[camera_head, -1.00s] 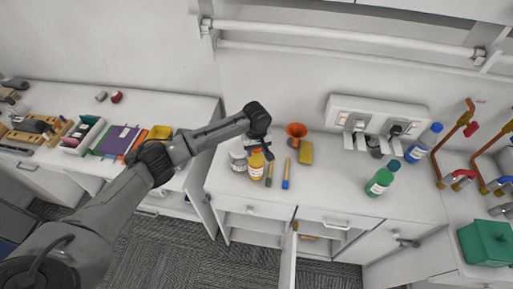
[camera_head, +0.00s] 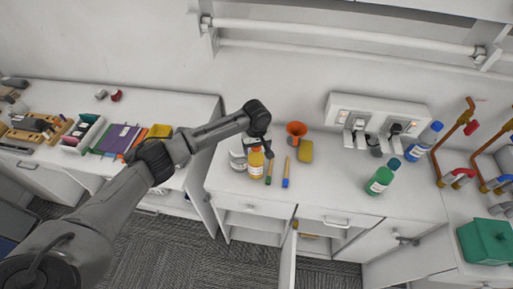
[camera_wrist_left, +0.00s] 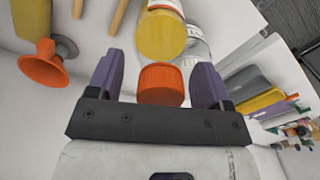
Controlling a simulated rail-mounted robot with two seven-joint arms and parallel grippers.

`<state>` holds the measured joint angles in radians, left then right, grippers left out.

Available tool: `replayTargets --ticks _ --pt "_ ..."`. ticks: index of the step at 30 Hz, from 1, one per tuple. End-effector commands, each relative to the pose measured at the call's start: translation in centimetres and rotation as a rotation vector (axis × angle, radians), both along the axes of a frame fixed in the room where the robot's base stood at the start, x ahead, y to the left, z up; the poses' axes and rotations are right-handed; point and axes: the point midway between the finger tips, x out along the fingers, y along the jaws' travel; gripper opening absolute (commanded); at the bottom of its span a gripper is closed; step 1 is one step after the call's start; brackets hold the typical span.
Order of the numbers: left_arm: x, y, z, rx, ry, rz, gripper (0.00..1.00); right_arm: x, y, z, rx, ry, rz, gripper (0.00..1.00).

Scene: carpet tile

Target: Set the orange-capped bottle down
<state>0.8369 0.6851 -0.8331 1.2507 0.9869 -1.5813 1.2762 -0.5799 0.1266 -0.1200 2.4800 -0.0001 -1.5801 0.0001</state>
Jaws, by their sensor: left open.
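The orange-capped bottle (camera_head: 256,164), with a yellow body and pale label, stands upright on the white counter (camera_head: 325,182). My left gripper (camera_head: 259,143) is just above its top in the head view and partly hides the cap. In the left wrist view my left gripper (camera_wrist_left: 160,76) is open, with one purple-grey finger on each side of the orange cap (camera_wrist_left: 162,85). Gaps show between the cap and both fingers. The yellow bottle body (camera_wrist_left: 160,36) extends beyond the cap. My right gripper is not in view.
A clear jar (camera_head: 238,160) stands close left of the bottle. Right of it are a green-tipped stick (camera_head: 269,172), a blue-tipped stick (camera_head: 286,174), an orange funnel (camera_head: 296,131) and a yellow sponge (camera_head: 305,152). A green bottle (camera_head: 380,180) stands farther right, with clear counter between.

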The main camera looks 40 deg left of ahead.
Motion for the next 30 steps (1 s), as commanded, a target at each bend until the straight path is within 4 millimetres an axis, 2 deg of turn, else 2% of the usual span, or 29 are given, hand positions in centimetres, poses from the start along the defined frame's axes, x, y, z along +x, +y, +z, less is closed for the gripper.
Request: replayTargets --ticks 18,24,30 --pt "0.1 0.0 9.9 -0.001 -0.002 0.001 0.73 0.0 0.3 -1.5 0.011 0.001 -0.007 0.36" --pt "0.0 0.0 11.5 0.000 -0.002 0.001 0.73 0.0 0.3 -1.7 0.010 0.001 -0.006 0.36" --pt "-0.1 -0.1 11.7 -0.001 0.001 -0.005 0.73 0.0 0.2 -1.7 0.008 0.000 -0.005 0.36"
